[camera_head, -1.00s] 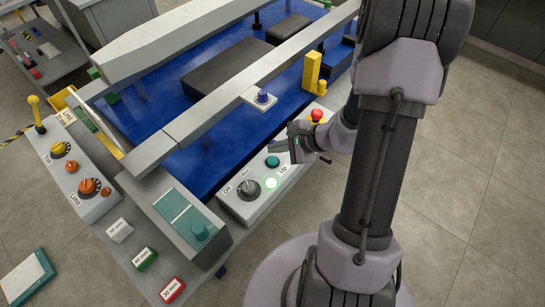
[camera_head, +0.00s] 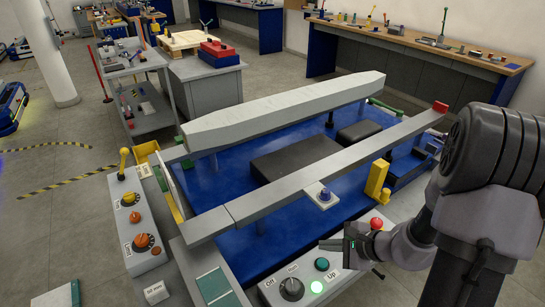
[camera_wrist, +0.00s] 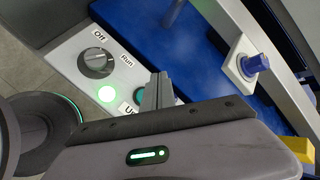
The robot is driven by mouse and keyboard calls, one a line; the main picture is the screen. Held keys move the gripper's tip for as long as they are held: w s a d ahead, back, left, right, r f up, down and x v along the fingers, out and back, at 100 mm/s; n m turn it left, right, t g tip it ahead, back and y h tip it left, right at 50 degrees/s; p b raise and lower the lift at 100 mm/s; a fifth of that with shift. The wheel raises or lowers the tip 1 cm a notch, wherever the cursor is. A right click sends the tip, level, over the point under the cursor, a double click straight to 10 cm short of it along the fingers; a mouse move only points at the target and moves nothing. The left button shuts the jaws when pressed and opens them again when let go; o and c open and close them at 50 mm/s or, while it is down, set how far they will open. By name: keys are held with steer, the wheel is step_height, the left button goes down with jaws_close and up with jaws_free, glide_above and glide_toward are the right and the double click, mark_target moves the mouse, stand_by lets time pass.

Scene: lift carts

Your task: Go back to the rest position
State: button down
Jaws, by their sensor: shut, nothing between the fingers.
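My gripper (camera_head: 333,244) is shut and empty, just above the grey control box (camera_head: 268,291) at the front edge of the blue lift cart (camera_head: 240,251). In the wrist view its closed fingers (camera_wrist: 157,92) point across the box, overlapping the teal button beside the "Up" label. The box carries a dark Off/Run knob (camera_head: 291,289), a lit green lamp (camera_head: 317,287), the teal button (camera_head: 321,264) and a red button (camera_head: 376,224). I cannot tell from these views whether the fingers touch the box.
A yellow post (camera_head: 377,178) and a blue knob (camera_head: 325,194) stand near my gripper. A long grey beam (camera_head: 290,111) lies across the cart. A second panel (camera_head: 131,222) with yellow and orange knobs is at the left. Workbenches (camera_head: 420,42) line the back; floor at the left is open.

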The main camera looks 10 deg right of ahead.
steer(key=s+a+r+n+g+y, duration=0.1)
steer(key=s+a+r+n+g, duration=0.1)
steer(key=a+r+n, duration=0.6)
steer(key=s+a+r+n+h, duration=0.2)
steer(key=s+a+r+n, duration=0.2)
steer(key=s+r, duration=0.3)
steer(key=s+a+r+n+h, duration=0.2)
steer(key=s+a+r+n, duration=0.1)
steer(key=s+r, duration=0.4)
steer(key=shift+s+a+n, duration=0.25)
steer(key=shift+a+n, duration=0.15)
steer(key=shift+a, duration=0.15)
steer(key=shift+r, duration=0.1)
stand_by(5.2)
